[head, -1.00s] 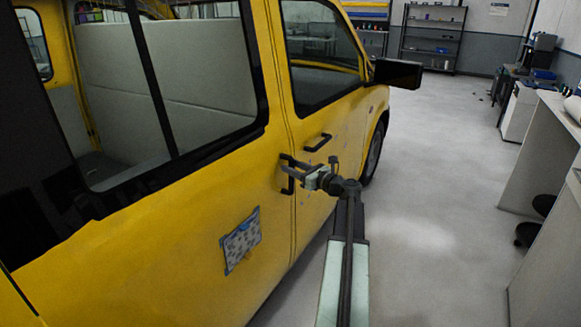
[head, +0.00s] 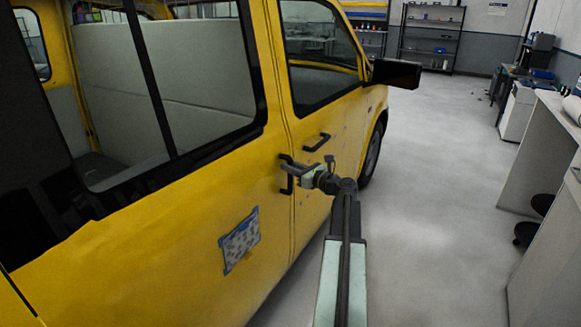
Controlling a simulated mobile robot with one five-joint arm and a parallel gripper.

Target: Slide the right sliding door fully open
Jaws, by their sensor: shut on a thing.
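The yellow van's right sliding door (head: 190,215) fills the left of the head view, with a large window in its upper part. Its front edge lies along the seam behind the front door, and no gap shows there. The black vertical door handle (head: 287,176) is near that front edge. My gripper (head: 291,171) reaches in from the right and is shut on this handle. The fingertips are small in the picture and partly merge with the dark handle.
The front door (head: 315,190) with its own black handle (head: 317,143) and a side mirror (head: 397,73) is just ahead. Clear floor (head: 425,200) runs along the van. A white workbench (head: 555,130) with stools beneath stands at the right. Shelves (head: 431,38) stand at the back.

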